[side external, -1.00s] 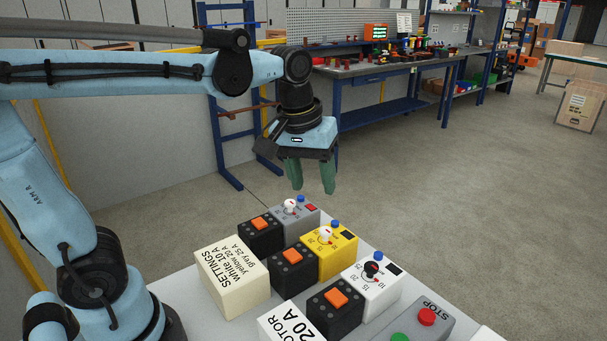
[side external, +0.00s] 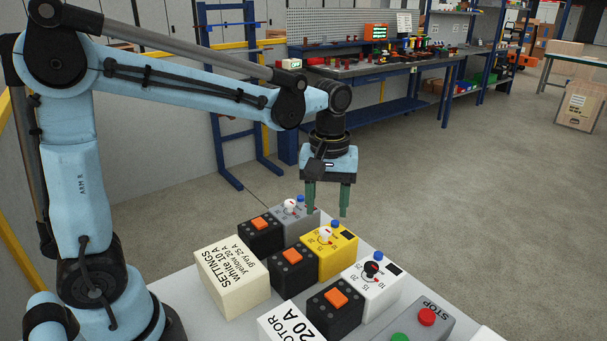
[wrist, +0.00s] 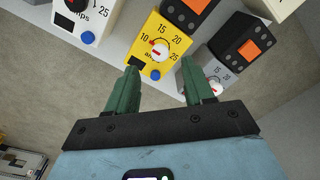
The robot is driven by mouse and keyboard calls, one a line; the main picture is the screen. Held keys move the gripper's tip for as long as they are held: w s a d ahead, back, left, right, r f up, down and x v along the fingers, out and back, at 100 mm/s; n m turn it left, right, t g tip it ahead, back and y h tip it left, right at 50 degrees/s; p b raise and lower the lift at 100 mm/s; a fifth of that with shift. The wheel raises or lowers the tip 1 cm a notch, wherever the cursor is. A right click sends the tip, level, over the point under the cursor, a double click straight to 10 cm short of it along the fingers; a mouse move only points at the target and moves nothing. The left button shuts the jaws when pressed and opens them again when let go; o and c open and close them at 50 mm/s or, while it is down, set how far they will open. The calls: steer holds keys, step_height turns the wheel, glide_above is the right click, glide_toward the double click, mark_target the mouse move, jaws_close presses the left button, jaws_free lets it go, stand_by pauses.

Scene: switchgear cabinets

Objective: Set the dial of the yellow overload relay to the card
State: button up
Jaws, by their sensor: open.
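The yellow overload relay (side external: 338,258) sits in the middle row on the bench, with a white dial (side external: 325,234) on top. In the wrist view the yellow relay (wrist: 138,58) shows its white dial (wrist: 159,50) among the numbers 10, 15 and 20. A red mark is on the dial's left side; its exact setting is too small to read. The settings card block (side external: 232,277) reads white 10 A, yellow 20 A, grey 25 A. My gripper (side external: 327,208) is open and empty, pointing down above the yellow relay; its fingers (wrist: 158,72) also show in the wrist view.
A grey relay (side external: 300,218) with a white dial stands behind, and a white relay (side external: 371,286) with a black dial stands in front. Black blocks with orange buttons (side external: 292,256) adjoin them. A STOP box (side external: 424,332) and a motor card (side external: 284,326) are nearer.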

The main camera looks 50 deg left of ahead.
mark_target(326, 230)
steer(key=shift+f, duration=2.5)
jaws_close()
